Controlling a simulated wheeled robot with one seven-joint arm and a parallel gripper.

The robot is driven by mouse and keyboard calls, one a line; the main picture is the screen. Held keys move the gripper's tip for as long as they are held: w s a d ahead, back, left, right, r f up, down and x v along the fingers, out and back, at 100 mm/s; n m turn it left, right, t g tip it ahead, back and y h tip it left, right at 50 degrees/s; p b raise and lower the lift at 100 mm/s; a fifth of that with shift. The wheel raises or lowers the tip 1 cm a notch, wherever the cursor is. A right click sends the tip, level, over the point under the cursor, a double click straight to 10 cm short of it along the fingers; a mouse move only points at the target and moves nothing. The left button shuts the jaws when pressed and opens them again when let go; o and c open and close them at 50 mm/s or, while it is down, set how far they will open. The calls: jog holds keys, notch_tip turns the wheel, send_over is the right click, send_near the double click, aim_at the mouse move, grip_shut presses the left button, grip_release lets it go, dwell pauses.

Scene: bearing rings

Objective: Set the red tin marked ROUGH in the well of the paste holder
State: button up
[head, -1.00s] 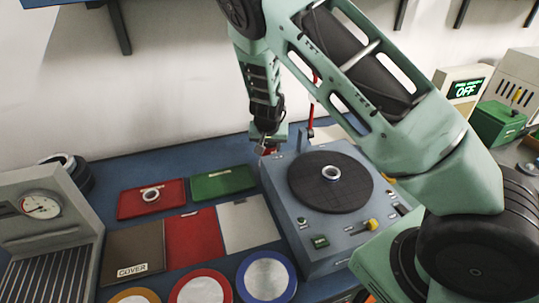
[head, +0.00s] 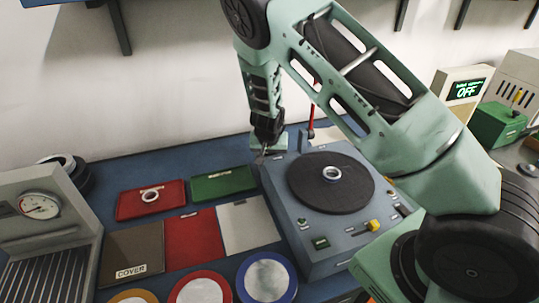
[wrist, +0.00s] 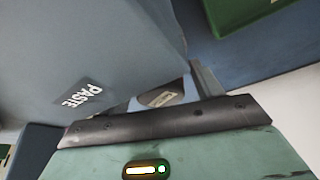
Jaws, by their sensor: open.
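My gripper (head: 264,153) is open, low at the back left corner of the grey-blue lapping machine. In the wrist view a grey-blue surface carries a dark label reading PASTE (wrist: 78,95), just beyond my gripper's dark edge. A small dark patch with a pale label (wrist: 160,97) shows past that edge; I cannot tell what it is. I cannot make out the red tin marked ROUGH in either current view. The well of the paste holder is not clearly visible, and my gripper hides part of that corner.
The machine (head: 325,258) has a dark round plate (head: 330,195) with a metal ring (head: 332,174) on it. Red (head: 150,207) and green (head: 222,186) trays and flat coloured pads lie to the left. A red rod (head: 311,125) stands behind the machine.

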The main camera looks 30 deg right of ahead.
jog(key=p+v, duration=0.2)
jog(key=v, duration=0.9)
jog(key=s+a+r+n+g+y, duration=0.2)
jog(key=s+a+r+n+y, duration=0.15)
jog(key=s+a, duration=0.55)
jog(key=s+a+r+n+g+y, duration=0.1)
jog(key=s+a+r+n+y, duration=0.15)
jog(key=s+a+r, duration=0.45)
jog(key=s+a+r+n+h, duration=0.1)
jog(key=s+n, duration=0.3)
jog(key=s, duration=0.4)
jog(key=s+a+r+n+h, duration=0.1)
jog(key=s+n, duration=0.3)
jog(key=s, duration=0.5)
jog(key=shift+s+a+r+n+g+h, duration=0.3)
jog(key=shift+a+r+g+h, duration=0.1)
jog(key=shift+a+r, duration=0.4)
